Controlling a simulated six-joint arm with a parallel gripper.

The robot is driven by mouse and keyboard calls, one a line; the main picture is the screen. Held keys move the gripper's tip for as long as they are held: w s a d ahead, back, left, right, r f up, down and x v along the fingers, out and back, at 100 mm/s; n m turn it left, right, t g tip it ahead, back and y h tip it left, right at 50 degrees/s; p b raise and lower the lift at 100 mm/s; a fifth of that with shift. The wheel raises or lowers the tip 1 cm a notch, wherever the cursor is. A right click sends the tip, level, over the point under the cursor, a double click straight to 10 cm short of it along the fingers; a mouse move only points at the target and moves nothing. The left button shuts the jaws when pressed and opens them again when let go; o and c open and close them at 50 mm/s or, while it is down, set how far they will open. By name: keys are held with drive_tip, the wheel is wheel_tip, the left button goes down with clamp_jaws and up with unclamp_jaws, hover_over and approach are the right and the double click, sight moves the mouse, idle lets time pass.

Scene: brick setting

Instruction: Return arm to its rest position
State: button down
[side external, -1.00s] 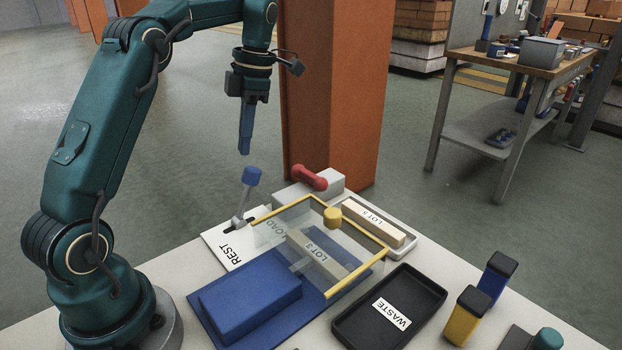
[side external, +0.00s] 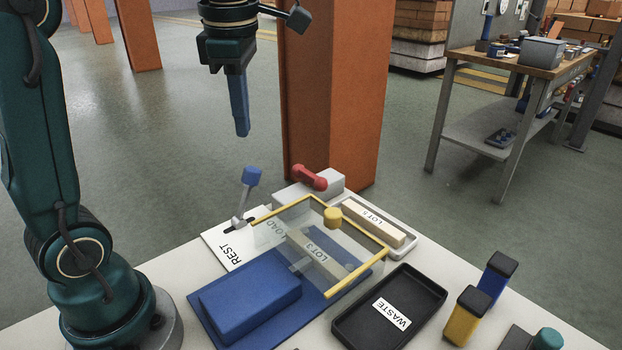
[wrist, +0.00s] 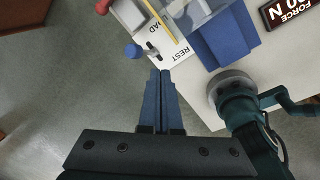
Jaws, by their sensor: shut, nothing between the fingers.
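My gripper (side external: 242,134) hangs in the air with its blue fingers pointing down, above and behind the table's far left edge. In the wrist view its blue fingers (wrist: 161,73) lie together, with nothing between them. Below it, a lever with a blue knob (side external: 251,176) stands on a white plate marked REST and LOAD (side external: 222,246), the lever near the REST end. The lever knob also shows in the wrist view (wrist: 133,51), just beyond the fingertips.
A clear guard with yellow edges (side external: 357,280) covers a block labelled LOT 3 beside a blue block (side external: 250,302). A red handle (side external: 309,179), a LOT 5 tray (side external: 404,247), a black WASTE tray (side external: 432,293) and yellow and blue posts stand around. An orange pillar (side external: 331,90) rises behind.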

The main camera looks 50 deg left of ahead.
drive_tip(key=s+d+f+m+t+h, duration=0.1)
drive_tip(key=s+d+f+m, duration=0.3)
drive_tip(key=m, duration=0.9)
drive_tip(key=s+d+f+m+t, duration=0.3)
drive_tip(key=s+d+m, duration=0.1)
drive_tip(key=m, duration=1)
drive_tip(key=shift+s+d+f+t+h, duration=0.3)
drive_tip(key=shift+s+f+h, duration=0.1)
drive_tip(key=shift+s, duration=0.1)
drive_tip(key=shift+a, duration=0.1)
